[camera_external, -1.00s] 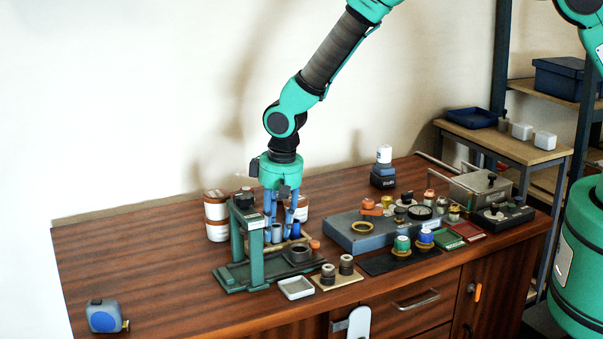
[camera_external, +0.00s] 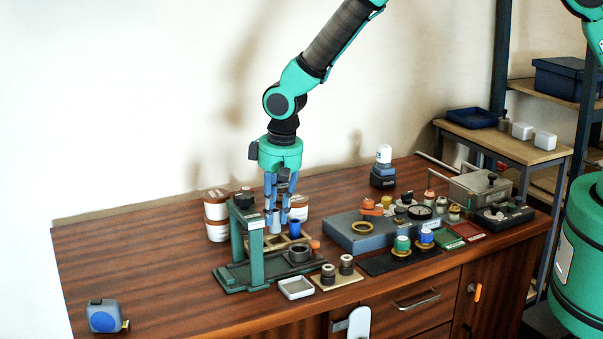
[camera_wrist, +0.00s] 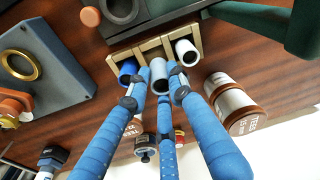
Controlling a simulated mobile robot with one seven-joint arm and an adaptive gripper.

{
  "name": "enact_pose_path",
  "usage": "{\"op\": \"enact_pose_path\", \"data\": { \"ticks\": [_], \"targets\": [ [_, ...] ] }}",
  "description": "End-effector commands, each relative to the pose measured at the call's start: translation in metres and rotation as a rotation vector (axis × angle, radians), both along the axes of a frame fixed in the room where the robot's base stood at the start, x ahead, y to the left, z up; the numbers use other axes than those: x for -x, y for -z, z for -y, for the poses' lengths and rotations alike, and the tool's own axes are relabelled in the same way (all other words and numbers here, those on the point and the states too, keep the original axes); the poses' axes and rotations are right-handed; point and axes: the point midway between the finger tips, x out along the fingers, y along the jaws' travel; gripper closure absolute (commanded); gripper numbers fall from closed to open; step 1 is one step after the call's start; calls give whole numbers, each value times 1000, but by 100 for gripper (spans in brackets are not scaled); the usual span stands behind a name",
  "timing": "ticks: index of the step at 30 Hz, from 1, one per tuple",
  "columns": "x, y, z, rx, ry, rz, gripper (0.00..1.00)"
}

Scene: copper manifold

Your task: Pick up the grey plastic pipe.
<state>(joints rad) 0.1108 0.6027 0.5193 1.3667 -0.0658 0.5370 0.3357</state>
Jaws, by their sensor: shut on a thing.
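The grey plastic pipe (camera_external: 274,222) is upright between the fingertips of my gripper (camera_external: 278,204) in the external view. In the wrist view its open top faces the camera and the fingers of my gripper (camera_wrist: 158,88) close around the pipe (camera_wrist: 158,70). It is raised above the pale rack (camera_wrist: 152,44), in front of the middle slot. A blue pipe (camera_wrist: 128,70) stands in one end slot, and a pale grey-white pipe (camera_wrist: 186,50) stands in the other. The blue pipe also shows in the external view (camera_external: 295,229). The held pipe's lower end is partly hidden.
A green press-like stand (camera_external: 255,250) is close beside the gripper on the left. A white tray (camera_external: 296,288) lies in front. The left part of the table is mostly clear, with a blue tape measure (camera_external: 104,316).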

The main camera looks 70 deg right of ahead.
Motion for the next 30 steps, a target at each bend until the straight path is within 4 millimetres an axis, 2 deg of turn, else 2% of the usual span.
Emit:
{"op": "enact_pose_path", "data": {
  "ticks": [1,6,12,30],
  "targets": [
    [0,-10,0,0,0,1,95],
    [0,-36,0,0,0,1,95],
    [0,-55,0,0,0,1,95],
    [0,-59,0,0,0,-1,95]
  ]
}}
